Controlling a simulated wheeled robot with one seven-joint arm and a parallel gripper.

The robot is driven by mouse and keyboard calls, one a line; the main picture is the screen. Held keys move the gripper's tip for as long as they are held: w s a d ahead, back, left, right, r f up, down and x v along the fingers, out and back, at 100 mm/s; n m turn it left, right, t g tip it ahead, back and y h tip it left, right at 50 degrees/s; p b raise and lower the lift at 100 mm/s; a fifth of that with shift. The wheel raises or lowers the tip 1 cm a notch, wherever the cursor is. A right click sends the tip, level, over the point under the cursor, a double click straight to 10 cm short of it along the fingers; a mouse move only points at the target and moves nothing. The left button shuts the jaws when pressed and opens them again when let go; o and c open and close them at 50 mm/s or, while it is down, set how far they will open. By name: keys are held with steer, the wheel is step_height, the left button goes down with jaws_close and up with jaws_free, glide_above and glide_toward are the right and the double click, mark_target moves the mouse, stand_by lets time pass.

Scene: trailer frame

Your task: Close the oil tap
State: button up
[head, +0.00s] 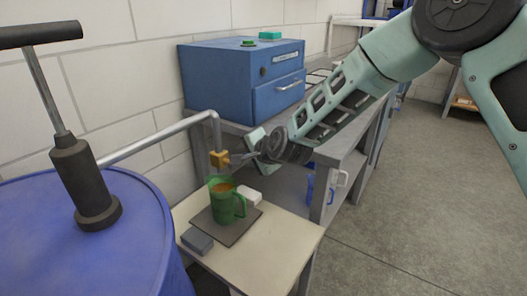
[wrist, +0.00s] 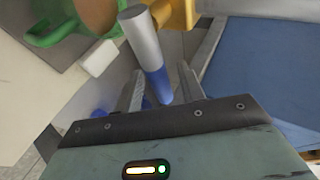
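The yellow tap (head: 219,158) sits at the end of a grey pipe (head: 165,136) coming from the blue oil drum (head: 105,245). The tap's yellow body (wrist: 182,12) is at the top of the wrist view. A grey, blue-ended bar (wrist: 146,45), seemingly its handle, points from it toward my gripper. My gripper (head: 238,156) is just right of the tap. In the wrist view my gripper (wrist: 162,85) is open, with the bar's blue end between its fingers and gaps visible on both sides. A green jug (head: 226,203) with brown-orange liquid stands below the tap.
The jug stands on a dark mat (head: 205,222) on a small cream table (head: 265,248). A white block (head: 249,196) and a grey block (head: 197,240) lie beside it. A blue cabinet (head: 215,85) stands on a grey workbench behind. Open floor (head: 400,210) lies right.

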steer(key=v, duration=1.6)
steer(key=s+d+f+n+g+h, duration=0.1)
steer(key=s+d+n+g+h, duration=0.15)
steer(key=s+n, duration=0.55)
steer(key=s+d+f+n+g+h, duration=0.1)
steer(key=s+d+n+g, duration=0.25)
steer(key=s, duration=0.85)
steer(key=s+d+f+n+g+h, duration=0.15)
steer(key=s+n+g, duration=0.35)
steer(key=s, duration=0.5)
step_height(320, 180, up, 13)
steer(key=t+p, duration=0.1)
steer(key=p, duration=1.1)
steer(key=shift+f+n, duration=0.2)
steer(key=shift+n, duration=0.15)
